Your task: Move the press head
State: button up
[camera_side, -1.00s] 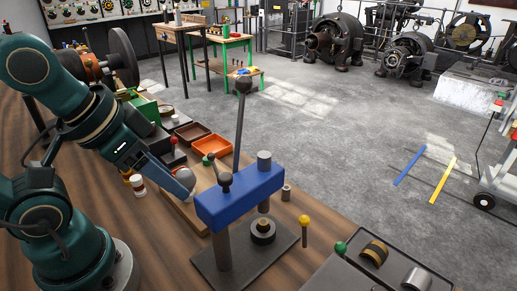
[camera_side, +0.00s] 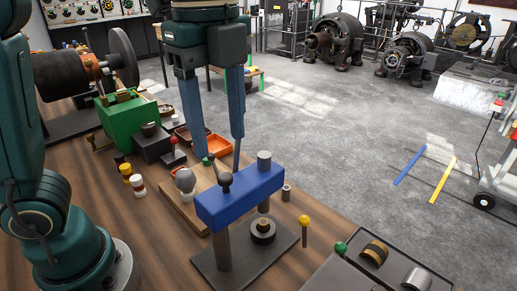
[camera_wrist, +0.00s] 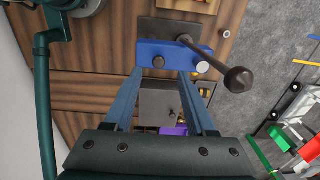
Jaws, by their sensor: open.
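The press has a blue head (camera_side: 241,196), which also shows in the wrist view (camera_wrist: 160,54). It sits on a grey column over a dark base plate (camera_side: 205,264). A round dark part (camera_side: 263,232) stands on the plate below the head. The press lever with its dark knob (camera_wrist: 238,80) shows in the wrist view; in the side view a finger hides most of it. My gripper (camera_side: 219,148) is open and empty, fingers pointing down above and behind the head. In the wrist view its fingertips (camera_wrist: 161,73) appear beside the head; contact cannot be told.
A yellow-knobbed pin (camera_side: 305,222) and a small grey cylinder (camera_side: 286,193) stand right of the press. A dark tray (camera_side: 345,276) with parts is at front right. A wooden board (camera_side: 184,213), an orange tray (camera_side: 219,146) and a green block (camera_side: 128,118) lie behind and left.

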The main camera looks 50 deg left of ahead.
aim_at(225, 175)
jog(key=shift+d+f, duration=0.2)
jog(key=shift+f, duration=2.65)
grip_shut()
